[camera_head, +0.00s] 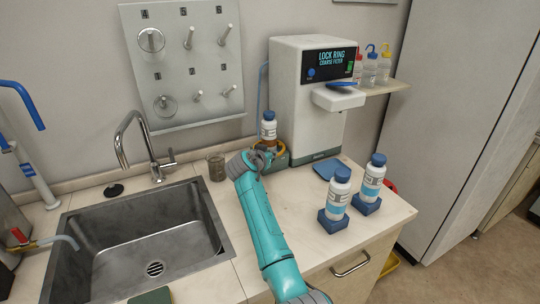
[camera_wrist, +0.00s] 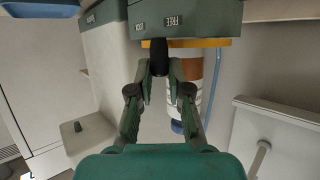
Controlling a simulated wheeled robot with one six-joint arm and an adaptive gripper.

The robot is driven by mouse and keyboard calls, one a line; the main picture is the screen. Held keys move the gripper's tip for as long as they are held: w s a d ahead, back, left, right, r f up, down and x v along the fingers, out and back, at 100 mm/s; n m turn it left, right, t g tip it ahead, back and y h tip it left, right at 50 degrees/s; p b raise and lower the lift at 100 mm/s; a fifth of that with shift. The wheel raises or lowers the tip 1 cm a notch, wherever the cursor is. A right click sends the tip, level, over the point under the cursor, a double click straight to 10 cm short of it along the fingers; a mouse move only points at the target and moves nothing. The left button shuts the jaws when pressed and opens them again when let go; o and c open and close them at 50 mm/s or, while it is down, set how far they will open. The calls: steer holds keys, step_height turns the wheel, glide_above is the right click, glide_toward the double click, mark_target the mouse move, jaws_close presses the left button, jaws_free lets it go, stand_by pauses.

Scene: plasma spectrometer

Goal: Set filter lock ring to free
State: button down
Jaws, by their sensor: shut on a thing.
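The filter lock ring (camera_wrist: 211,43) is an orange band under the green housing (camera_wrist: 200,18) in the wrist view, which looks upside down. A dark lever (camera_wrist: 161,48) sticks out from it. The housing carries a LOCK label and a FREE label; the lever lies between them as seen here. My gripper (camera_wrist: 160,72) is shut on the lever, one finger on each side. A white bottle with a brown band (camera_wrist: 190,75) is behind the fingers. In the head view my gripper (camera_head: 262,157) is at the green base (camera_head: 284,159), largely hiding the ring and lever.
Two blue-capped bottles (camera_head: 339,192) (camera_head: 372,178) stand on blue holders to the right. A beaker (camera_head: 216,167) and the sink (camera_head: 140,245) are left.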

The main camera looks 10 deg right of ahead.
steer(key=c, duration=1.1)
jaws_free()
steer(key=shift+w+a, duration=0.1)
steer(key=v, duration=1.2)
steer(key=shift+a+f, duration=0.1)
steer(key=shift+f, duration=0.05)
